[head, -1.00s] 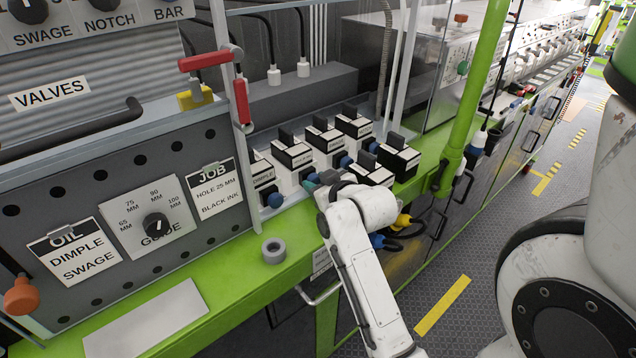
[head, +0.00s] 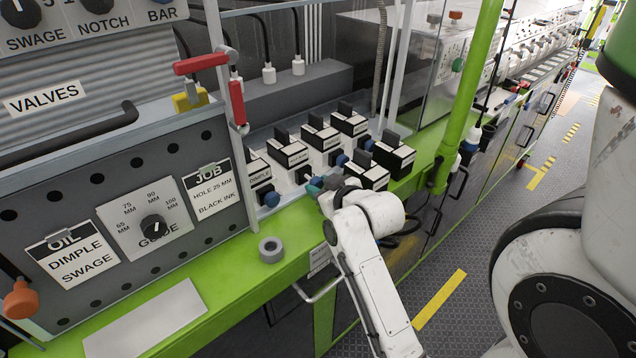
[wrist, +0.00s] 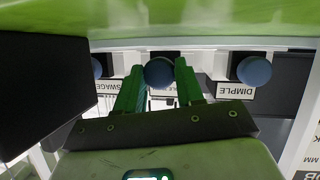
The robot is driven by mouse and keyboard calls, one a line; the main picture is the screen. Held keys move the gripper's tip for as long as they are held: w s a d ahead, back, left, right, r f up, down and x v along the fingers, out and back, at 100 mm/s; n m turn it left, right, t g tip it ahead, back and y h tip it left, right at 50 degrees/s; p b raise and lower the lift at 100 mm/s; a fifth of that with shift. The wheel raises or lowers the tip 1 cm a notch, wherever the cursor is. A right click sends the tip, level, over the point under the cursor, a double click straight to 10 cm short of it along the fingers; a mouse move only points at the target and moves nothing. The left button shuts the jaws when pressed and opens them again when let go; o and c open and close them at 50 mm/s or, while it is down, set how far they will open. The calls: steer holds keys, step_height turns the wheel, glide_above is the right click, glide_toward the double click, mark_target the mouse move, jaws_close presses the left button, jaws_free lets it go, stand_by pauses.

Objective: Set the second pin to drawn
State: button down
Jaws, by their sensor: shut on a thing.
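A row of pins with round blue knobs sticks out from the fronts of the black-and-white labelled blocks on the green bench. The second pin's knob (wrist: 160,73) is between my gripper's green fingers (wrist: 160,85) in the wrist view; it also shows in the head view (head: 315,183). My gripper (head: 322,187) is shut on this knob. The first pin's knob (head: 271,200) is to its left, beside the DIMPLE label (wrist: 235,91) in the wrist view. Another knob (wrist: 97,68) is by the SWAGE label. The second pin's shaft is mostly hidden.
A grey ring (head: 271,249) lies on the green bench (head: 237,285) in front of the blocks. A green post (head: 462,95) rises to the right of my arm. The OIL card (head: 72,258) and JOB card (head: 213,188) are on the grey panel.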

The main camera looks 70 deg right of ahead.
steer(key=c, duration=0.7)
jaws_free()
steer(key=shift+s+a, duration=0.1)
steer(key=shift+s, duration=0.05)
steer(key=p+v, duration=0.1)
steer(key=v, duration=0.9)
steer(key=shift+s+a+r, duration=0.2)
steer(key=shift+s+a, duration=0.05)
steer(key=shift+f, duration=0.1)
